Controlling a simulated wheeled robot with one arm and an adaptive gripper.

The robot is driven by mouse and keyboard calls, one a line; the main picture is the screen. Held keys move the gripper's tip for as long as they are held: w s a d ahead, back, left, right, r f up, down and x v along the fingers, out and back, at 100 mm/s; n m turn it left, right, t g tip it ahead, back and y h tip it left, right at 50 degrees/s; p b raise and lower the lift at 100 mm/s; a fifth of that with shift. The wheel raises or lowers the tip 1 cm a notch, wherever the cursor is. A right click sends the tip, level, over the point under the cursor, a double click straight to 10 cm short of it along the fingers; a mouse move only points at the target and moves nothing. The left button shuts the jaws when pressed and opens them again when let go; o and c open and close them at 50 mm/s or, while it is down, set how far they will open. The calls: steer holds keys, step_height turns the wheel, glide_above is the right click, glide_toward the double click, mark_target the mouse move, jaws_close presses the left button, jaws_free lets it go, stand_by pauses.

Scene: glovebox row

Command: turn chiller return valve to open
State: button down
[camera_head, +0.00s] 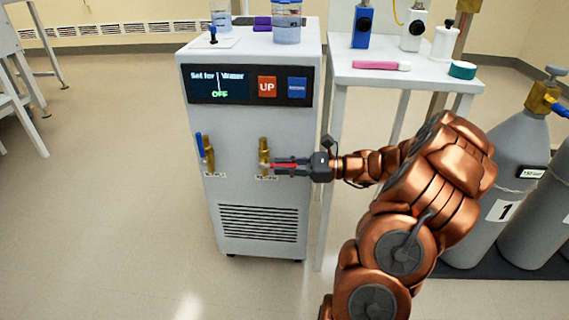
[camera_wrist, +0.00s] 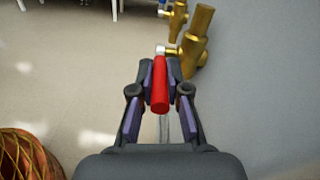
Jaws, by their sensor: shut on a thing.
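The chiller (camera_head: 265,195) is a grey-white cabinet with a dark display reading "Set for Water OFF". On its front are two brass valves. The right one, with a red handle (camera_wrist: 159,85), is the return valve (camera_head: 264,153); its label below is blurred. The red handle sticks out from the brass body and also shows in the head view (camera_head: 283,165). My gripper (camera_head: 286,168) comes from the right and is shut on the red handle, with a finger on each side in the wrist view (camera_wrist: 159,85). The left valve (camera_head: 208,152) has a blue handle pointing up.
A white side table (camera_head: 405,75) with bottles, a pink item and a teal roll stands right of the chiller. Grey gas cylinders (camera_head: 510,170) stand at far right. Beakers (camera_head: 287,22) stand on the chiller top. The floor in front and left is clear.

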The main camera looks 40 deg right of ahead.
steer(key=shift+a+r+g+h+p, duration=0.1)
steer(key=shift+r+g+h+p, duration=0.75)
steer(key=shift+p, duration=2.5)
steer(key=h+p, duration=0.1)
steer(key=p, duration=0.1)
steer(key=r+g+p, duration=0.1)
steer(key=p, duration=0.2)
steer(key=shift+w+a+r+h, duration=0.1)
steer(key=shift+w+a+h, duration=0.05)
steer(key=shift+h, duration=0.2)
steer(key=shift+g+p, duration=0.25)
steer(key=shift+p, duration=0.25)
steer(key=shift+w+h+p, duration=0.1)
steer(key=shift+h+p, duration=0.3)
steer(key=shift+p, duration=0.25)
steer(key=c, duration=1.2)
jaws_free()
steer(key=shift+o, duration=0.2)
steer(key=shift+v, duration=3.7)
